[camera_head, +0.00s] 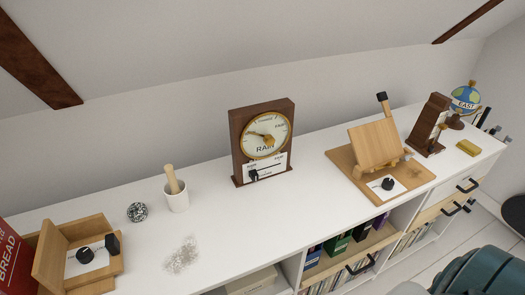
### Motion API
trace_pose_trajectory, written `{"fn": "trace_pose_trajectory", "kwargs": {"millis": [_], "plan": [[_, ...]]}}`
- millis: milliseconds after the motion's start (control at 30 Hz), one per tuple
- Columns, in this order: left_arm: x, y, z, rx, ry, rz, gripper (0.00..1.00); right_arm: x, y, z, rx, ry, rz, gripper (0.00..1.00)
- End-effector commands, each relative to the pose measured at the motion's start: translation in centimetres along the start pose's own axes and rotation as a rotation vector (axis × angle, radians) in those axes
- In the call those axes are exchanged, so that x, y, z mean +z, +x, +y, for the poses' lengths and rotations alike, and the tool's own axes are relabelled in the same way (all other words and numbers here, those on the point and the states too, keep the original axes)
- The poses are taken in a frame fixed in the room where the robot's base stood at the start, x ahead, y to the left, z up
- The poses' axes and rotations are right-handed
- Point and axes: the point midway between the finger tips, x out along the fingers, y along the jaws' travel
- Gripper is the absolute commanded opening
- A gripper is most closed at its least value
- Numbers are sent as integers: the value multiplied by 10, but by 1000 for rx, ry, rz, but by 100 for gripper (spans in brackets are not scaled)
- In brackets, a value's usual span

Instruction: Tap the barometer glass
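The barometer (262,142) stands upright on the white desk top, a dark wooden case with a round, brass-rimmed glass (265,134). Its dial reads CHANGE at the top, FAIR at the right and RAIN below. A brass-coloured piece and a pointer show at the dial's middle. A white plate (265,169) with a small black knob sits under the dial. Neither of my grippers is in the head view, and nothing touches the glass.
A white mortar with pestle (176,194) and a speckled ball (137,212) stand left of the barometer. A wooden stand (375,144) is to its right. A globe (465,98) is at far right. The desk before the barometer is clear; the sloped ceiling is behind.

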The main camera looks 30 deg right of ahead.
Motion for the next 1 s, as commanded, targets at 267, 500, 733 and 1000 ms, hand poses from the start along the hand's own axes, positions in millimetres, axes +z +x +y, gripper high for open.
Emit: {"fn": "trace_pose_trajectory", "kwargs": {"millis": [267, 500, 733, 1000], "plan": [[0, 0, 0, 0, 0, 0, 53, 0, 0, -6, -6, 3, 0, 0], [0, 0, 0, 0, 0, 0, 53, 0, 0, -6, -7, 3, 0, 0], [0, 0, 0, 0, 0, 0, 53, 0, 0, -5, -5, 2, 0, 0], [0, 0, 0, 0, 0, 0, 53, 0, 0, 0, 0, 0, 0, 0]]}}
